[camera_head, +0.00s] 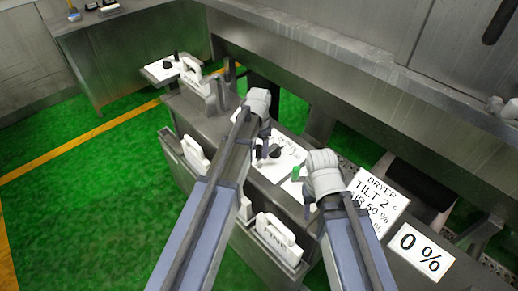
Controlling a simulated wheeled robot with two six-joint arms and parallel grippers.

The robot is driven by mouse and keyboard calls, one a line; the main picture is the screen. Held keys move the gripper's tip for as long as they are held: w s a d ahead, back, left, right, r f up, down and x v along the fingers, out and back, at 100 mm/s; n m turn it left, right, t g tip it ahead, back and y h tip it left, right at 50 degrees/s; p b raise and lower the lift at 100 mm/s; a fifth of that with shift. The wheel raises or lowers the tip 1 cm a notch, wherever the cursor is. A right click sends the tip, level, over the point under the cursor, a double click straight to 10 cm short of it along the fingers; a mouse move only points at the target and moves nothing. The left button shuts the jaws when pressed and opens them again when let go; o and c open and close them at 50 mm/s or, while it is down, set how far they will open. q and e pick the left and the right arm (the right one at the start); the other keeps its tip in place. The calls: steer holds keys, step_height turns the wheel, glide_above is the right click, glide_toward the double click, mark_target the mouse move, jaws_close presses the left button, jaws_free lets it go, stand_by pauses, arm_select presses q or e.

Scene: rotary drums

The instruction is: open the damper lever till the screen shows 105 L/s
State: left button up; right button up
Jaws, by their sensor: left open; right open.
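A white screen (374,207) reads "DRYER", "TILT 2°" and an air line that looks like 50 %. Its lowest lines are partly hidden by my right arm, and no L/s reading can be made out. A second white panel (421,252) reads "0 %". A black knob (274,152) and a small green part (296,173) are on the white control panel (285,161); I cannot tell which is the damper lever. My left gripper (262,142) is open beside the black knob. My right gripper (309,203) is open, just below the green part.
White handled pieces, one marked "FINE" (278,238), hang along the console's front. Another handled piece (196,78) stands at its far end. A small white panel with black knobs (168,68) is beyond. A steel wall ledge (330,50) runs behind. Green floor (90,190) is clear at left.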

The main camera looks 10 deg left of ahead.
arm_select(q)
steer(key=shift+r, duration=0.15)
step_height(320, 180, up, 8)
steer(key=p, duration=0.8)
steer(key=shift+f, duration=0.2)
steer(key=s+d+n, duration=0.1)
steer(key=s+d, duration=0.2)
steer(key=s, duration=0.4)
steer(key=s+d+n, duration=0.1)
steer(key=s+d, duration=0.2)
steer(key=s, duration=0.4)
steer(key=s+d+n+y, duration=0.1)
steer(key=s+d, duration=0.3)
steer(key=s, duration=0.3)
stand_by(0.5)
